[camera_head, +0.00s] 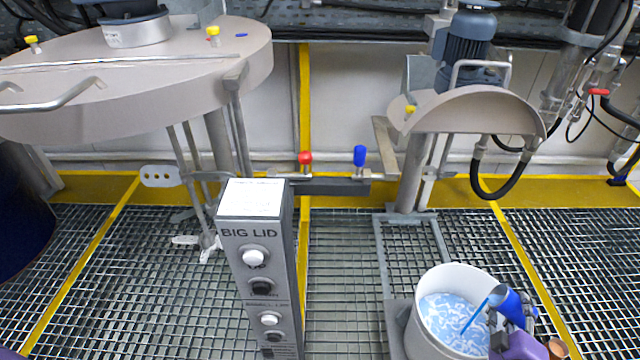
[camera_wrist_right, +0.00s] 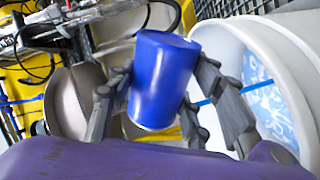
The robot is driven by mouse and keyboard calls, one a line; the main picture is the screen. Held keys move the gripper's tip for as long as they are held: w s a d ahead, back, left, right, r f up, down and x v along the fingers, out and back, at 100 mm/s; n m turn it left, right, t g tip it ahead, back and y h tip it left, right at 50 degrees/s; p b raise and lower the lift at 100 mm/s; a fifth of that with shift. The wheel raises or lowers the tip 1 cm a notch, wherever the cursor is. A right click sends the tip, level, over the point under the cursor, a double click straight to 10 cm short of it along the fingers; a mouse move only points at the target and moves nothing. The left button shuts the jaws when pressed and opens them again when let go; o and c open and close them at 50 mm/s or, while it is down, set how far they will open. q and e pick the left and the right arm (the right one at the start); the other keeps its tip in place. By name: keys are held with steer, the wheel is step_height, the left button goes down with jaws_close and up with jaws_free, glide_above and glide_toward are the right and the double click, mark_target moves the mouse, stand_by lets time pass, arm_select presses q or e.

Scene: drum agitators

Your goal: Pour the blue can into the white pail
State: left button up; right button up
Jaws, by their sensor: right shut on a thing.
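The blue can (camera_head: 513,301) is tilted with its mouth toward the left, over the right rim of the white pail (camera_head: 417,335). A thin blue stream runs from the can down into the pail, where blue and white liquid lies. My right gripper (camera_head: 508,320) is shut around the can at the pail's right side. In the right wrist view the can (camera_wrist_right: 162,80) sits between both fingers of my right gripper (camera_wrist_right: 165,95). The pail (camera_wrist_right: 225,60) shows at the right there. My left gripper is in neither view.
A grey control post marked BIG LID (camera_head: 262,270) stands left of the pail. A large round lid (camera_head: 180,75) hangs at the left, a smaller lid with a motor (camera_head: 465,110) behind the pail. Grating floor (camera_head: 345,260) is open between post and pail.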

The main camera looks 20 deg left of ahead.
mark_target(500, 310)
steer(key=shift+a+f+n+b, duration=0.1)
steer(key=shift+f+n+b, duration=0.1)
steer(key=shift+n+b, duration=0.15)
stand_by(0.8)
steer(key=shift+w+a+f+n+h+b, duration=0.1)
steer(key=shift+a+f+n+h+b, duration=0.15)
steer(key=shift+a+n, duration=0.2)
steer(key=shift+w+a+f+n+h+b, duration=0.1)
steer(key=shift+a+n+h+b, duration=0.05)
steer(key=shift+a+n+b, duration=0.25)
stand_by(0.8)
steer(key=shift+a+f+n+b, duration=0.25)
steer(key=shift+f+n+b, duration=0.1)
steer(key=shift+n+b, duration=0.3)
stand_by(0.9)
steer(key=shift+r, duration=0.1)
stand_by(0.3)
